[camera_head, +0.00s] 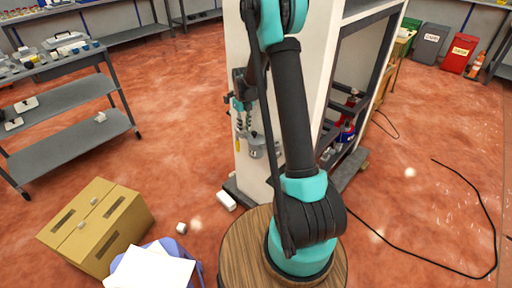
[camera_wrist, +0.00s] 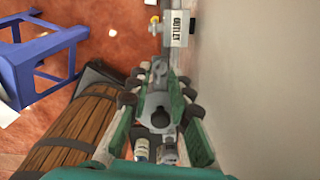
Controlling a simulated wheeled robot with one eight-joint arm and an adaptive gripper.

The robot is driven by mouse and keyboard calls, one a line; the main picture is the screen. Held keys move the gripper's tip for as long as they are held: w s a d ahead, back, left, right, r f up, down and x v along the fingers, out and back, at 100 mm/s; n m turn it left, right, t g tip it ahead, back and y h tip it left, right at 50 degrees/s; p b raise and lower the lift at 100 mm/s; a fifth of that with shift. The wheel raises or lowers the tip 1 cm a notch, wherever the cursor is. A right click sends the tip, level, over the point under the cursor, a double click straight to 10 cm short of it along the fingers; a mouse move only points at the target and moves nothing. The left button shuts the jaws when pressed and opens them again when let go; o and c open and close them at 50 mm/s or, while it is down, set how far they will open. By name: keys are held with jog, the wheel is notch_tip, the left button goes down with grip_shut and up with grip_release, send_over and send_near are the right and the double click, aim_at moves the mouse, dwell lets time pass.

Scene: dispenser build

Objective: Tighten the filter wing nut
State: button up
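My gripper (camera_wrist: 157,90) points down along the pale side of the dispenser cabinet (camera_head: 296,100). Its two green fingers with dark pads stand apart on either side of a grey metal fitting (camera_wrist: 158,108) with a dark round opening. The pads do not clearly touch it. I cannot tell whether this fitting is the wing nut. In the head view my gripper (camera_head: 243,104) is small and partly hidden by my arm, just above grey filter hardware (camera_head: 256,146) on the cabinet side.
A white block labelled OUTLET (camera_wrist: 177,28) with a yellow part is fixed to the cabinet wall. A cardboard box (camera_head: 97,226) stands on the red floor.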

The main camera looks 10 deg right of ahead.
jog(key=shift+r, duration=2.8)
jog(key=shift+s, duration=0.1)
jog(key=shift+s+d+r+n, duration=0.1)
jog(key=shift+s+r+n, duration=0.2)
jog(key=shift+n, duration=0.1)
jog(key=s+d+r+n+t, duration=0.1)
jog(key=s+r+n, duration=0.2)
jog(key=s+n, duration=0.5)
jog(key=s+d+r+n+t, duration=0.1)
jog(key=s+d+r+n, duration=0.15)
jog(key=s+n, duration=0.5)
jog(key=s+f+n+t, duration=0.2)
jog(key=s+n, duration=1.3)
jog(key=s, duration=0.1)
jog(key=shift+s+d+f, duration=0.15)
jog(key=shift+d+f, duration=0.05)
jog(key=shift+f, duration=0.2)
